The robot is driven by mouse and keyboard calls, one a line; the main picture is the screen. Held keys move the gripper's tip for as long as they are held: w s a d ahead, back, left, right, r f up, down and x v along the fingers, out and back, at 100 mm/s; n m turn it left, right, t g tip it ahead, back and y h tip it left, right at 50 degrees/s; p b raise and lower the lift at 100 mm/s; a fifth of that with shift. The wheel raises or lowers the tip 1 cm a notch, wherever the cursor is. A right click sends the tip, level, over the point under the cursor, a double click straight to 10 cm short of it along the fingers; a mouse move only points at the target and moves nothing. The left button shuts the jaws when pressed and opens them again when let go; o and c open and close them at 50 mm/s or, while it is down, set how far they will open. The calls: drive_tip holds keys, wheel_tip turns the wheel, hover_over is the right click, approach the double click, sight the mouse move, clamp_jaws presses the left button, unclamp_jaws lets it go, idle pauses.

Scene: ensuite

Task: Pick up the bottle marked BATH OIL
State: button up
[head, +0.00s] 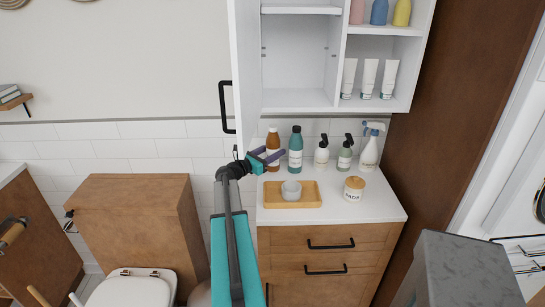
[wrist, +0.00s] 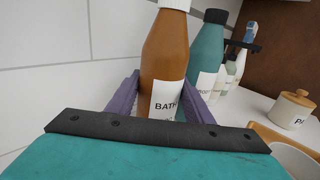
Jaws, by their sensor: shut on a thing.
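A brown bottle with a white cap (head: 273,140) stands at the left end of the white counter. In the wrist view the brown bottle (wrist: 166,52) fills the middle, and its white label reads "BATH"; the rest of the label is hidden by my gripper. My gripper (head: 271,155) reaches in from the left, with one purple finger on each side of the bottle, shut on its body. The bottle looks upright and seems to be at counter level. A teal bottle with a dark cap (head: 295,150) stands close on its right.
White pump bottle (head: 321,154), green pump bottle (head: 345,155) and spray bottle (head: 370,148) stand farther right. A wooden tray (head: 268,203) with a grey cup (head: 291,190) and a lidded jar (head: 354,189) are in front. An open cabinet (head: 298,62) hangs above, its door (head: 243,60) swung left.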

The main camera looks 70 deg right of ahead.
sight(269, 146)
drive_tip(key=shift+r, duration=0.15)
drive_tip(key=shift+r+b, duration=0.5)
drive_tip(key=shift+r, duration=0.5)
drive_tip(key=shift+s+a+r+b, duration=0.15)
drive_tip(key=shift+a+r+b, duration=0.2)
drive_tip(key=shift+r, duration=0.3)
drive_tip(key=s+a+b, duration=0.1)
drive_tip(key=s+a, duration=0.1)
drive_tip(key=a, duration=0.5)
drive_tip(key=s+a+r+b, duration=0.1)
drive_tip(key=s+a+b, duration=0.1)
drive_tip(key=a, duration=0.5)
drive_tip(key=shift+s+r, duration=0.25)
drive_tip(key=shift+s, duration=0.5)
drive_tip(key=shift+a, duration=0.15)
drive_tip(key=shift+w, duration=0.1)
